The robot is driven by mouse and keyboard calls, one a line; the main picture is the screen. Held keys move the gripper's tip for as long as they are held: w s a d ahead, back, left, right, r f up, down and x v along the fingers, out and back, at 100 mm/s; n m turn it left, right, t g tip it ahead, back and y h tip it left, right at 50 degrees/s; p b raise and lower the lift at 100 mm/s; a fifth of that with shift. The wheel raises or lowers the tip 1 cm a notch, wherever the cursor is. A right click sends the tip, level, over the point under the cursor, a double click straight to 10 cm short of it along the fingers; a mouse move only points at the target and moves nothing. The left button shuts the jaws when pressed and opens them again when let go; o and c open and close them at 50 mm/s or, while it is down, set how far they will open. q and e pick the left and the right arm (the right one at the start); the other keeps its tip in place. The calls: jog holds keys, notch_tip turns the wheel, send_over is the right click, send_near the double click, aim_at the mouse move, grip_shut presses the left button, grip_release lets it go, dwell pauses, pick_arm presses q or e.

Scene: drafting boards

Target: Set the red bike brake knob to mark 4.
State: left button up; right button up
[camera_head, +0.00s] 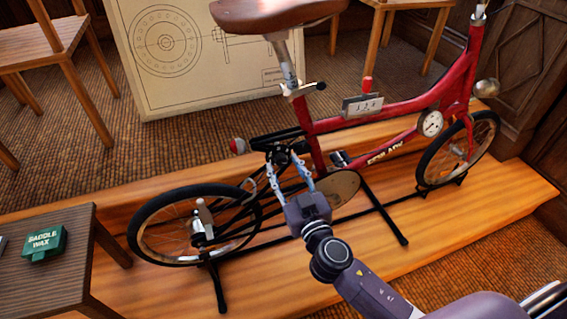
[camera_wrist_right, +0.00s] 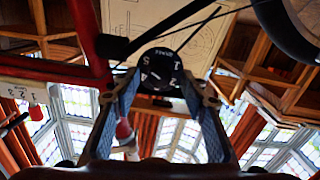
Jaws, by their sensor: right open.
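The red bike (camera_head: 385,118) stands upright on a black stand on a wooden platform. In the right wrist view a round black knob (camera_wrist_right: 160,68) with white numerals, a 2, 4 and 5 among them, lies between the fingertips. My right gripper (camera_head: 284,168) is open below the saddle, close to the bike's frame, with its fingers pointing up and away. In its wrist view the right gripper (camera_wrist_right: 158,84) has one finger on each side of the knob; contact cannot be told. In the head view the knob is largely hidden at the fingertips. My left gripper is not in view.
A plate numbered 1 2 3 with a red-topped lever (camera_head: 363,104) sits on the top tube. A round gauge (camera_head: 431,123) is near the front. A side table (camera_head: 60,275) holds a green saddle wax box (camera_head: 44,243). A drawing board (camera_head: 205,50) and chairs stand behind.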

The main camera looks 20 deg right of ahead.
jog(key=shift+w, duration=0.6)
grip_shut()
